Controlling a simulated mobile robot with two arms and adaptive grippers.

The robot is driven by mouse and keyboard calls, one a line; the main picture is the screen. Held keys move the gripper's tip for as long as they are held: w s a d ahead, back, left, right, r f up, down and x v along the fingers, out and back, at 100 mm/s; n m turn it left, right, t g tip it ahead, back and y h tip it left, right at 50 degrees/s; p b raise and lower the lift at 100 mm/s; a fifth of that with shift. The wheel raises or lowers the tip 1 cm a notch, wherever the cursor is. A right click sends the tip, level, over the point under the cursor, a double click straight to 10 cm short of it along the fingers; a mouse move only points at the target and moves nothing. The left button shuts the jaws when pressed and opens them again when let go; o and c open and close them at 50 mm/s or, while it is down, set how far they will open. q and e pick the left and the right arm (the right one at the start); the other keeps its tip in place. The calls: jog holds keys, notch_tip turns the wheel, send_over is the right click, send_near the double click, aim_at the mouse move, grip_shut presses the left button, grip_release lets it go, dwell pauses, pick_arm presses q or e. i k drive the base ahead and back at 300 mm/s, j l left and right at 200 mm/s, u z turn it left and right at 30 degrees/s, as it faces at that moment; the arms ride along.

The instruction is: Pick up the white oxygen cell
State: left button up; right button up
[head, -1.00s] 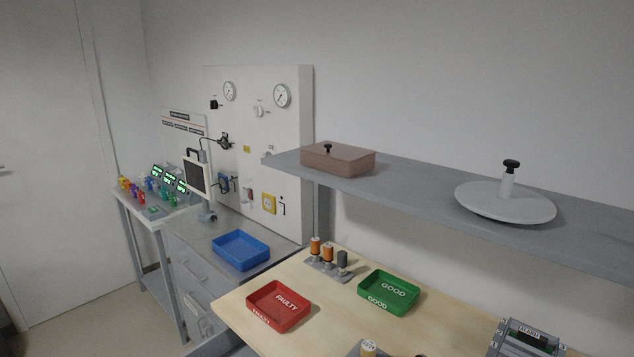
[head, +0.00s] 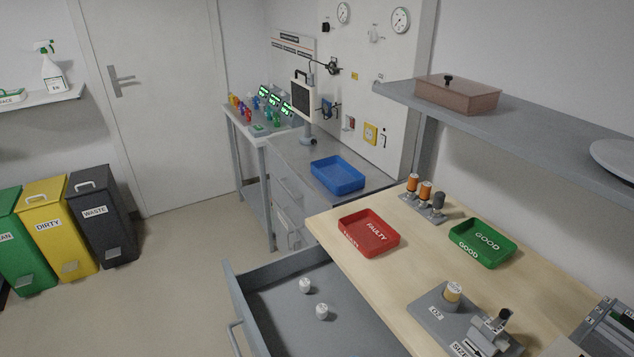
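Two small white cylinders lie in the open grey drawer (head: 268,318): one farther back (head: 306,286) and one nearer (head: 322,312). Both look like oxygen cells, and their print is too small to read. A third cell, cream-white with an orange-tan tint (head: 453,292), stands upright in a grey holder (head: 428,306) marked O2 on the wooden bench. I cannot tell which of these is the task's white oxygen cell. Neither of my grippers shows in the head view.
On the bench (head: 400,272) are a red FAULTY tray (head: 369,233), a green GOOD tray (head: 482,243), a rack of orange and grey cylinders (head: 424,196) and a grey clamp device (head: 493,330). A shelf (head: 540,138) overhangs the bench. Bins stand left; the floor (head: 190,265) between is clear.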

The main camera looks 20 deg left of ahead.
aim_at(304, 283)
jog(key=k+j+u, duration=0.1)
jog(key=j+u, duration=0.55)
jog(key=k+l, duration=0.05)
jog(key=l, duration=0.05)
